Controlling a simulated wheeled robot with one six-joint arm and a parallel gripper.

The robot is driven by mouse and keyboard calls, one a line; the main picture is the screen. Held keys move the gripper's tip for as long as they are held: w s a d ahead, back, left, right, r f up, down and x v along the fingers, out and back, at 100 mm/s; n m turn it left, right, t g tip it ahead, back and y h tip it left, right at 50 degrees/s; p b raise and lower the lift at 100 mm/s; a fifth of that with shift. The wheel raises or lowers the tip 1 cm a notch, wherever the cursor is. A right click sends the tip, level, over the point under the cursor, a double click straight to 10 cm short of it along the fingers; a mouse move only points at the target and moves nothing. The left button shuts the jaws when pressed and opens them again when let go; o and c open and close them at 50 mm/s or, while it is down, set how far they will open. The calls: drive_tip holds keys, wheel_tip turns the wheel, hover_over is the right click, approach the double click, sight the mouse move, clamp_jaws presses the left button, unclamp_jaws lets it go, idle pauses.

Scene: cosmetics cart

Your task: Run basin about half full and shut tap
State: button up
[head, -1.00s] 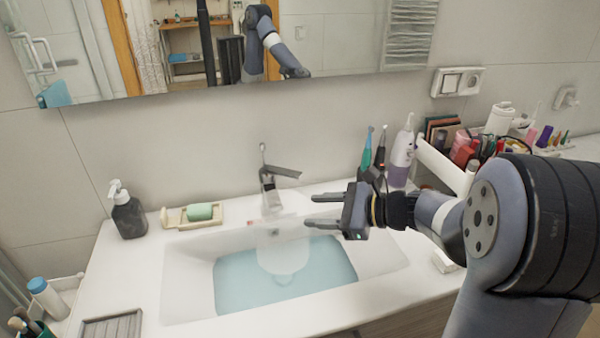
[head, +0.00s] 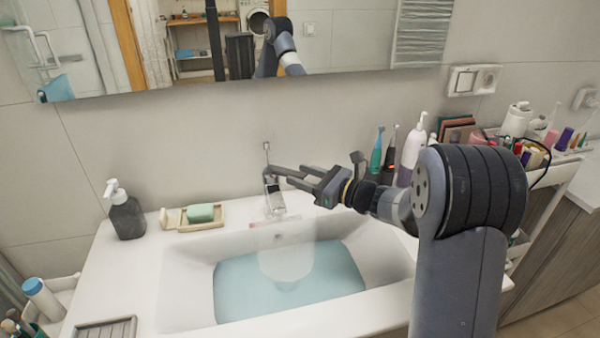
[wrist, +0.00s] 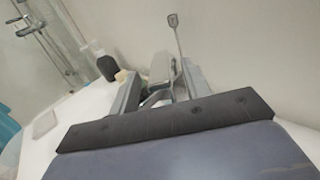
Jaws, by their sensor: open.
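The white basin (head: 190,275) holds pale blue water (head: 285,285), roughly half full by eye. A translucent stream (head: 285,250) shows below the chrome tap (head: 274,203). The tap's thin upright lever (head: 266,153) stands above its body, and it also shows at the top of the wrist view (wrist: 175,35). My gripper (head: 276,176) is open at the tap's head, reaching in from the right. In the wrist view the tap body (wrist: 160,68) appears between the two fingers of my gripper (wrist: 160,85). Whether they touch it I cannot tell.
A dark soap dispenser (head: 126,215) and a green soap on a dish (head: 200,213) stand left of the tap. Toothbrushes (head: 377,152) and a white pump bottle (head: 413,150) stand to the right. A mirror (head: 200,45) hangs above.

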drive_tip(key=shift+w+a, duration=0.35)
drive_tip(key=shift+a, duration=0.15)
drive_tip(key=shift+s, duration=0.1)
clamp_jaws()
